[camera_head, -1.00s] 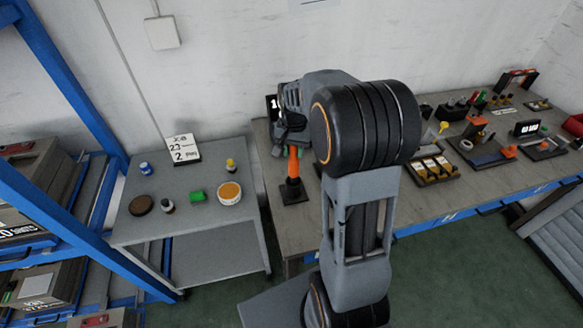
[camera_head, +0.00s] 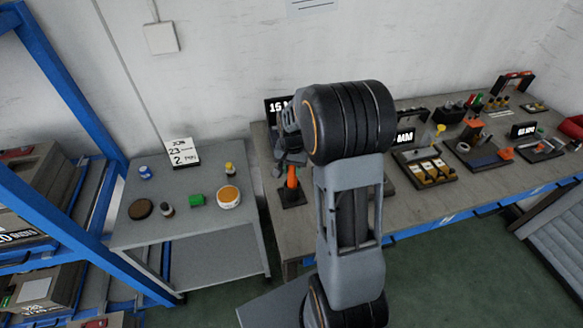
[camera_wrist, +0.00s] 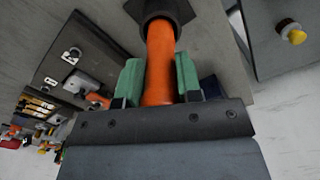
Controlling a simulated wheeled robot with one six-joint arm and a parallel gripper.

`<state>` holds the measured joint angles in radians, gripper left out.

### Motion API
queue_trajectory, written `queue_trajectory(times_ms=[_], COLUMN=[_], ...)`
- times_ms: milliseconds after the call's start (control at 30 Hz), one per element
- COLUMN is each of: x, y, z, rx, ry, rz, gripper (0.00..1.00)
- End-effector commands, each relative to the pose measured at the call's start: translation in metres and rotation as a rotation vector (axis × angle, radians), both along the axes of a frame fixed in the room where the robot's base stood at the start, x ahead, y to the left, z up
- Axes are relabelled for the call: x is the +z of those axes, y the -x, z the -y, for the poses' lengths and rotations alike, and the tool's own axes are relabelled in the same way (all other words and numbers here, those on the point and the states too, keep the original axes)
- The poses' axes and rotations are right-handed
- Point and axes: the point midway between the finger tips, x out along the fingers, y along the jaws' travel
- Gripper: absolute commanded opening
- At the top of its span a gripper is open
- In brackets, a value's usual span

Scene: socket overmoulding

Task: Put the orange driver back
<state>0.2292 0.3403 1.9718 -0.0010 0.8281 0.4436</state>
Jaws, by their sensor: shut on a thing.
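The orange driver (camera_head: 292,178) stands upright at the left end of the long bench, its lower end at a small dark holder (camera_head: 291,197). In the wrist view the driver's orange handle (camera_wrist: 160,65) lies between the green pads of my gripper (camera_wrist: 160,82), which is shut on it. The handle's far end enters the dark round collar of the holder (camera_wrist: 158,12). How deep it sits is hidden. In the head view my gripper (camera_head: 291,160) is at the top of the handle, partly covered by my own arm.
A grey side table (camera_head: 235,230) at left carries a card, a green block and several small containers. The long bench (camera_head: 300,230) holds several fixtures to the right, including a tray with yellow-marked parts (camera_head: 428,170). A blue rack (camera_head: 65,215) stands far left.

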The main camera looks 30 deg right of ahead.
Motion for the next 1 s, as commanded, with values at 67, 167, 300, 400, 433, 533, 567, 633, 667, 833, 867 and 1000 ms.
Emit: queue_trajectory(times_ms=[67, 167, 300, 400, 433, 533, 567, 633, 667, 833, 867, 1000], x=[-0.003, -0.002, -0.002, -0.002, -0.002, -0.002, -0.001, 0.004, 0.005, 0.031, 0.037, 0.065], y=[0.0, 0.0, 0.0, 0.0, 0.0, 0.0, 0.0, 0.0, 0.0, -0.001, -0.001, -0.001], z=[0.0, 0.0, 0.0, 0.0, 0.0, 0.0, 0.0, 0.0, 0.0, 0.0, 0.0, 0.0], rx=[0.0, 0.0, 0.0, 0.0, 0.0, 0.0, 0.0, 0.0, 0.0, 0.0, 0.0, 0.0], ry=[0.0, 0.0, 0.0, 0.0, 0.0, 0.0, 0.0, 0.001, 0.0, 0.001, 0.001, 0.001], rz=[0.0, 0.0, 0.0, 0.0, 0.0, 0.0, 0.0, 0.001, 0.002, 0.007, 0.006, 0.007], gripper=[0.34, 0.43, 0.56, 0.58, 0.58, 0.58, 0.58, 0.58, 0.58, 0.58, 0.58, 0.58])
